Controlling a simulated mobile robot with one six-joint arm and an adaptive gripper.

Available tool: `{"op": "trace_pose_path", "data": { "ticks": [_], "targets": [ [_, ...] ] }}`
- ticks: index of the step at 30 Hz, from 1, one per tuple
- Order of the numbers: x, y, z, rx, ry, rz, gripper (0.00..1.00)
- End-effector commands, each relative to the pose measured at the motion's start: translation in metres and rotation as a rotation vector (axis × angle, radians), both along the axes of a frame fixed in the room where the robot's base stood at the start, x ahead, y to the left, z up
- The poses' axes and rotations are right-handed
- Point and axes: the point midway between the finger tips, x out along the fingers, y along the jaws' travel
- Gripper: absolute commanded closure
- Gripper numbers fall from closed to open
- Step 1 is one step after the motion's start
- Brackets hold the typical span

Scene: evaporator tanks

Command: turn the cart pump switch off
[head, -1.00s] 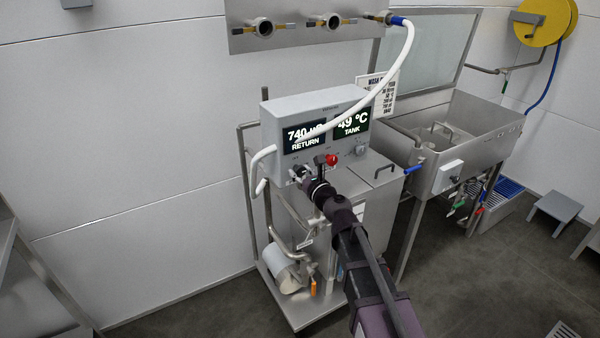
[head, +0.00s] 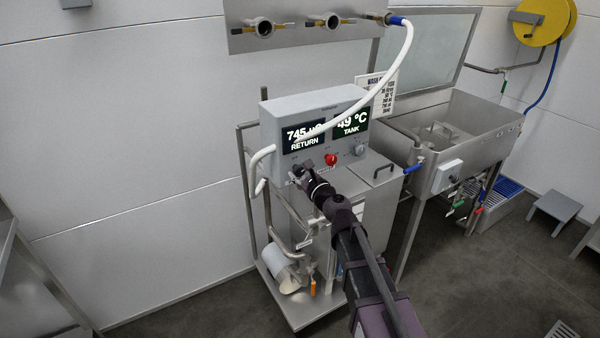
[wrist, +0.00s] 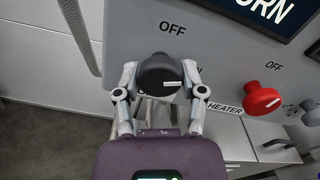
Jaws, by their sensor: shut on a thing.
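The cart's control box (head: 270,125) carries a black rotary knob (wrist: 158,75) with a white pointer mark, which I take to be the pump switch. In the wrist view the mark lies nearly level, pointing right, while the OFF label (wrist: 172,29) is above the knob. My gripper (wrist: 160,82) is shut on the knob, a finger on each side. In the head view my gripper (head: 303,174) is at the lower left of the box front and hides the knob.
A red knob (wrist: 262,99) beside a HEATER label is to the right; it also shows in the head view (head: 330,159). A white hose (head: 385,95) crosses the box front. A steel sink (head: 470,130) stands at right.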

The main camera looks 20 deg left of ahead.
Motion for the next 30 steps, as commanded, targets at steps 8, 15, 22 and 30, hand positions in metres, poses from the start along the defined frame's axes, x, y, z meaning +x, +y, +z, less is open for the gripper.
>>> {"op": "trace_pose_path", "data": {
  "ticks": [8, 15, 22, 30],
  "targets": [
    [0.0013, 0.0011, 0.0007, -0.170, -0.200, 0.001, 0.95],
    [0.0016, 0.0012, 0.0011, -0.317, -0.372, 0.001, 0.95],
    [0.0017, 0.0013, 0.0015, -0.458, -0.539, 0.002, 0.95],
    [0.0019, 0.0014, 0.0019, -0.619, -0.727, 0.002, 0.95]
  ]
}}
